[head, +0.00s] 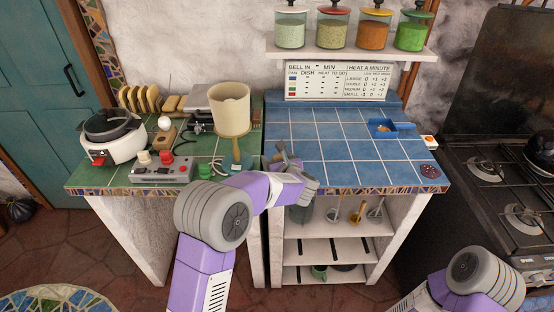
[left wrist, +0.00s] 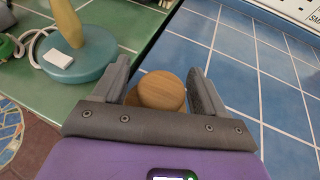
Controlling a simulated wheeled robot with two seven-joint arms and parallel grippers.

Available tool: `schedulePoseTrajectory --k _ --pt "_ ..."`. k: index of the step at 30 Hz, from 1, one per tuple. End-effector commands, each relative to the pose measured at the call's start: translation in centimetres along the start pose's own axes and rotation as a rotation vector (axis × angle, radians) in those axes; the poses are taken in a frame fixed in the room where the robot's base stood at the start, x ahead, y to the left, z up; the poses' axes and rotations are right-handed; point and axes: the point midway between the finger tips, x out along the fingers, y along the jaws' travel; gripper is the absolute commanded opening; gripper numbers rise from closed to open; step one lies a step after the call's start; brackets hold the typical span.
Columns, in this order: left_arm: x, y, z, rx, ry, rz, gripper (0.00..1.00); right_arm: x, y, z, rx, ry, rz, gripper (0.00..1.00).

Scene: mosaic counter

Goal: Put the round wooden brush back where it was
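The round wooden brush (left wrist: 161,90) shows in the left wrist view as a tan wooden knob on a slightly wider disc, between the fingers of my left gripper (left wrist: 165,85). The fingers appear to meet the disc on both sides. The palm hides its near part, and its underside is out of sight, so I cannot tell whether it touches the counter. In the head view my left gripper (head: 283,152) is near the front edge of the blue-tiled counter (head: 340,160), close to the seam with the green one; the brush cannot be made out there. My right gripper is not seen.
A lamp (head: 233,115) with a turquoise base (left wrist: 78,58) stands left of my gripper on the green counter (head: 215,150). A white cooker (head: 113,135) and a grey device (head: 160,170) stand farther left. A blue tray (head: 397,129) sits at the right; the middle blue tiles are clear.

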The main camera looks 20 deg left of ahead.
Motion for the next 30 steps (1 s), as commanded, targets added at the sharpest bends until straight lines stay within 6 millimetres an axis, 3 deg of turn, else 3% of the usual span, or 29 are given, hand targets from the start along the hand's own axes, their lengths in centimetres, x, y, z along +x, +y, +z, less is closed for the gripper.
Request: schedulePoseTrajectory --k 10,21,30 --pt "-0.5 -0.1 0.4 0.0 0.0 -0.002 0.72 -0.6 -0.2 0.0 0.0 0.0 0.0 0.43" --pt "-8.3 -0.1 0.4 0.001 0.0 -0.004 0.72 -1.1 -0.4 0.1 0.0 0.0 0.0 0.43" --pt "-11.9 0.0 0.3 0.001 0.0 -0.001 0.72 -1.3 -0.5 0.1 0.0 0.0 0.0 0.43"
